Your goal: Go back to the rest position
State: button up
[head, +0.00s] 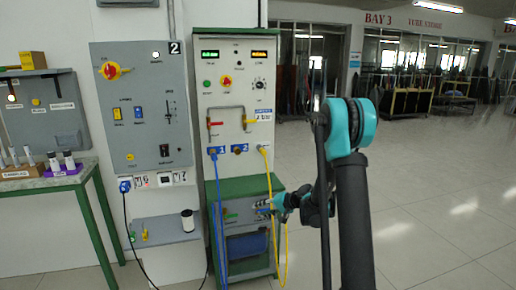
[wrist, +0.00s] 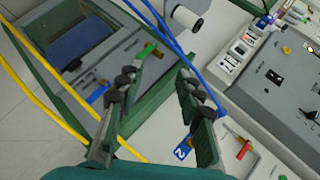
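My gripper (head: 272,203) is at the front of the green lower cabinet (head: 240,186) in the head view, close to the yellow cable (head: 274,190). The cable and my arm make its fingers hard to see there. In the wrist view my gripper (wrist: 157,72) has its two dark green fingers spread apart. No object is held between them. A blue cable (wrist: 165,35) passes beyond the fingertips.
The blue cable (head: 218,200) hangs down the tall panel (head: 232,80). A green-legged table (head: 40,178) stands left. Open floor (head: 440,200) lies to the right.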

jog(key=s+d+n+h, duration=0.1)
jog(key=s+d+h, duration=0.2)
jog(key=s, duration=0.9)
jog(key=s+d+r+g+h, duration=0.1)
jog(key=s+d+h, duration=0.2)
jog(key=s+d, duration=0.5)
jog(key=s+d+n+h, duration=0.1)
jog(key=s+d+h, duration=0.2)
jog(key=s, duration=1.2)
jog(key=d, duration=0.3)
jog(key=shift+s+d+r+n+g+h, duration=0.2)
jog(key=shift+s+r+n+g+h, duration=0.1)
jog(key=shift+r+h, duration=0.1)
